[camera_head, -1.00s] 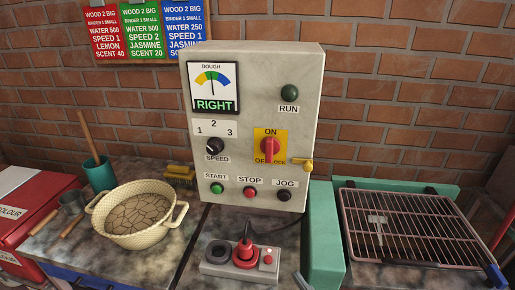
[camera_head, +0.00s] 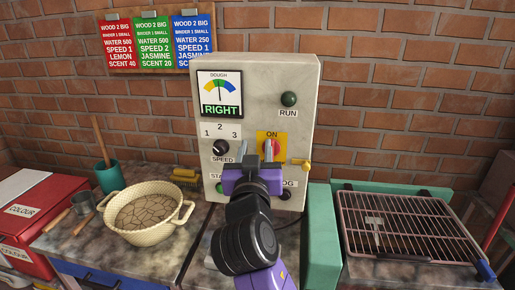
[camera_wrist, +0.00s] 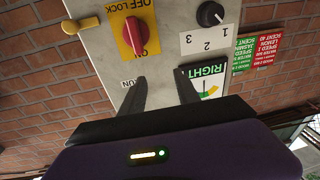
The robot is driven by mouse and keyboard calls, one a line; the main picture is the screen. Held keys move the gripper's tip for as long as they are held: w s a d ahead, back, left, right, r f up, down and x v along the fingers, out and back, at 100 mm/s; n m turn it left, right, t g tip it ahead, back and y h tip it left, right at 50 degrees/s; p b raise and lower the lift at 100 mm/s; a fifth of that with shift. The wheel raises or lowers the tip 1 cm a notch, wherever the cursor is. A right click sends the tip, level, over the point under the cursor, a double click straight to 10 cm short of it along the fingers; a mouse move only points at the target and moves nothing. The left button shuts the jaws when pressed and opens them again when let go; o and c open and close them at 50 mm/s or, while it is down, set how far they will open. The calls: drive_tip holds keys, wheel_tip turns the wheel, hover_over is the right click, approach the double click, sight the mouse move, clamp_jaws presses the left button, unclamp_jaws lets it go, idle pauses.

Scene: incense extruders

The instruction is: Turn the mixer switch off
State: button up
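The mixer switch (camera_head: 283,140) is a red handle on a yellow plate marked ON at the top, on the front of a grey control box (camera_head: 240,105). Its handle stands upright; my gripper partly covers it in the head view. In the upside-down wrist view, the switch (camera_wrist: 134,34) shows whole, with OFF LOCK at the plate's other end. My gripper (camera_head: 268,151) is in front of the box near the switch. In the wrist view, its fingers (camera_wrist: 160,76) are apart with nothing between them. The switch lies beyond the fingertips, above them in that picture, and they look clear of it.
A speed knob (camera_head: 220,147) and dough gauge (camera_head: 220,94) reading RIGHT are on the box's left. A yellow lock (camera_head: 300,163) juts out at right. A bowl of dough (camera_head: 146,211) stands left; a wire rack (camera_head: 410,232) lies right. My arm hides lower buttons.

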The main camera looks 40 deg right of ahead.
drive_tip(key=w+d+f+m+g+p, duration=0.1)
drive_tip(key=w+d+f+m+g, duration=0.1)
drive_tip(key=d, duration=0.5)
drive_tip(key=shift+w+d+f+h+p, duration=0.3)
drive_tip(key=shift+w+f+h+p, duration=0.1)
drive_tip(key=shift+w, duration=0.1)
clamp_jaws()
